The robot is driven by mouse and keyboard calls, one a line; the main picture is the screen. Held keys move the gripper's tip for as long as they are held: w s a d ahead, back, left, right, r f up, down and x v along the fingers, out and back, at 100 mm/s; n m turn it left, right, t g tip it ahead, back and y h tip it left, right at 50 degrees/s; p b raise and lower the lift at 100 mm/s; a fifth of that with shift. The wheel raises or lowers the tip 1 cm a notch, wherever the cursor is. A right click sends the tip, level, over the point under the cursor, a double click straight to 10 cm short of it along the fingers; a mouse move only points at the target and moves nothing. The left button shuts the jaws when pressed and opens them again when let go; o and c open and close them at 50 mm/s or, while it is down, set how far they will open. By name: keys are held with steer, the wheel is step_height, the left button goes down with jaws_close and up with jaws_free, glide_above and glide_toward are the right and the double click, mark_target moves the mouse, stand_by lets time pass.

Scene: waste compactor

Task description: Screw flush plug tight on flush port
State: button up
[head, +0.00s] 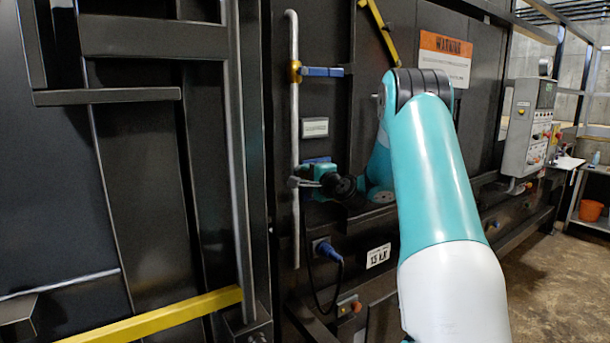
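My gripper (295,182) is at the wall of the compactor, with its fingertips at the grey vertical pipe (294,120). From this angle I cannot tell whether the fingers are open or shut, or whether they touch the pipe. No flush plug can be made out at the fingertips; it is too small or hidden there. The flush port cannot be made out clearly either. A blue part (317,160) shows just above my gripper, partly covered by it.
A brass valve (295,71) with a blue lever (322,71) sits higher on the pipe. Below is a blue electrical plug (328,252) with a hanging cable. A yellow bar (160,318) and dark frame stand at left. A control box (527,125) is at right; floor there is open.

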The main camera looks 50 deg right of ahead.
steer(key=shift+c, duration=1)
steer(key=o, duration=0.3)
steer(key=c, duration=0.3)
steer(key=shift+r+m+p, duration=0.15)
steer(key=shift+m+p, duration=0.35)
steer(key=shift+p, duration=0.2)
steer(key=shift+c, duration=0.2)
steer(key=shift+m+p, duration=1)
steer(key=shift+m, duration=0.2)
steer(key=shift+m+p, duration=0.55)
steer(key=shift+m, duration=0.35)
